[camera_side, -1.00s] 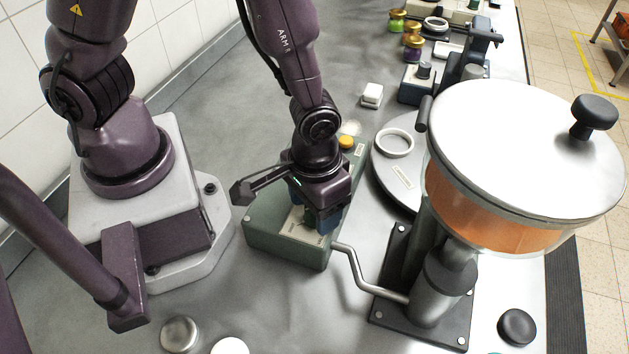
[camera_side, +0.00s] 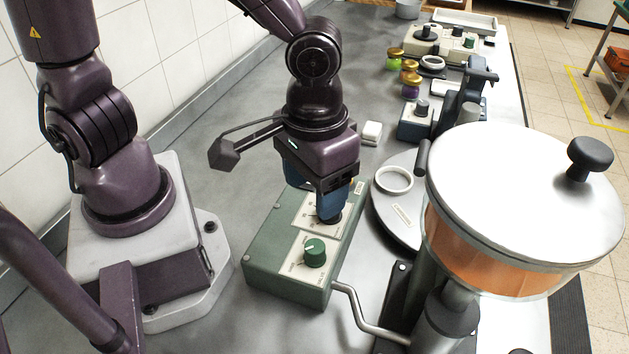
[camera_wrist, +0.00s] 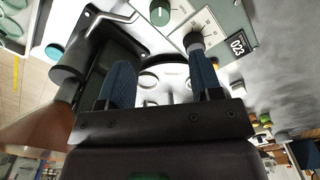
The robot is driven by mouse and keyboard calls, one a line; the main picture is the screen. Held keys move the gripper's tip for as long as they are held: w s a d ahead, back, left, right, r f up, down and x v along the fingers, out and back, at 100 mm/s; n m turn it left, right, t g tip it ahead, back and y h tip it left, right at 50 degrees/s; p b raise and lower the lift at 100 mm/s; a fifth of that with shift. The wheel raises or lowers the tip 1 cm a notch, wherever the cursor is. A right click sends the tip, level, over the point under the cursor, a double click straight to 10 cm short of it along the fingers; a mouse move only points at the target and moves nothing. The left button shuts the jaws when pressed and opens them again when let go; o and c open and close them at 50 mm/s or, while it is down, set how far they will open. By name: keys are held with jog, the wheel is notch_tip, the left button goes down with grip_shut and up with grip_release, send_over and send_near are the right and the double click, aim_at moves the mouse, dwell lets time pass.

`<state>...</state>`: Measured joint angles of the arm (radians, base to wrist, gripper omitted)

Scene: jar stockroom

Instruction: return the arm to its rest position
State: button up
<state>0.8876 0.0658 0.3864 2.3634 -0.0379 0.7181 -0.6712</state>
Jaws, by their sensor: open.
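My gripper (camera_side: 328,212) points down over the far half of a green control box (camera_side: 285,268), with its blue fingers apart. In the wrist view the open fingers (camera_wrist: 160,82) have nothing between them. One fingertip overlaps a dark knob (camera_wrist: 193,40) in that view; I cannot tell whether they touch. A green knob (camera_side: 314,252) on the near half of the box is uncovered and also shows in the wrist view (camera_wrist: 160,12). The far end of the box is hidden behind my gripper.
A large hopper (camera_side: 520,205) with a metal lid and orange contents stands close on the right. A bent metal pipe (camera_side: 360,315) runs beside the box. A turntable with a white ring (camera_side: 393,179) lies right of my gripper. Small jars (camera_side: 410,75) stand farther back. The bench left of the box is clear.

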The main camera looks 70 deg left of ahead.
jog(key=s+a+r+m+t, duration=0.2)
jog(key=a+r+t, duration=0.3)
jog(key=a+r, duration=0.8)
jog(key=shift+s+r+t, duration=0.3)
jog(key=shift+s+r, duration=0.3)
jog(key=shift+s, duration=0.1)
jog(key=shift+o, duration=0.2)
dwell(1.0)
